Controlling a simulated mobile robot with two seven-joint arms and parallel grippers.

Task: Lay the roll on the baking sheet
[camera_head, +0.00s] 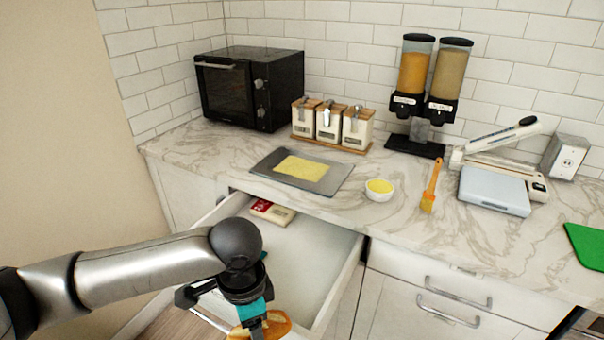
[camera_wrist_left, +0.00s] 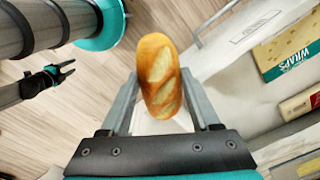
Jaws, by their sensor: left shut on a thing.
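The roll (camera_wrist_left: 160,75) is a golden, oblong bread with pale scored cuts. In the left wrist view it sits between the two fingers of my left gripper (camera_wrist_left: 163,100), which is shut on it. In the head view the roll (camera_head: 275,326) shows at the bottom edge, partly hidden behind my left gripper (camera_head: 258,328), in front of the open drawer. The baking sheet (camera_head: 338,174) is a dark grey flat tray on the counter with a yellow sheet on it, apart from the roll. My right gripper (camera_wrist_left: 66,71) shows small in the left wrist view, its fingers apart and empty.
An open drawer (camera_head: 325,275) juts out below the baking sheet, with boxes (camera_head: 271,211) inside. A white bowl (camera_head: 379,190) and orange brush (camera_head: 431,188) lie right of the sheet. A black oven (camera_head: 250,85) and canisters (camera_head: 329,122) stand behind it.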

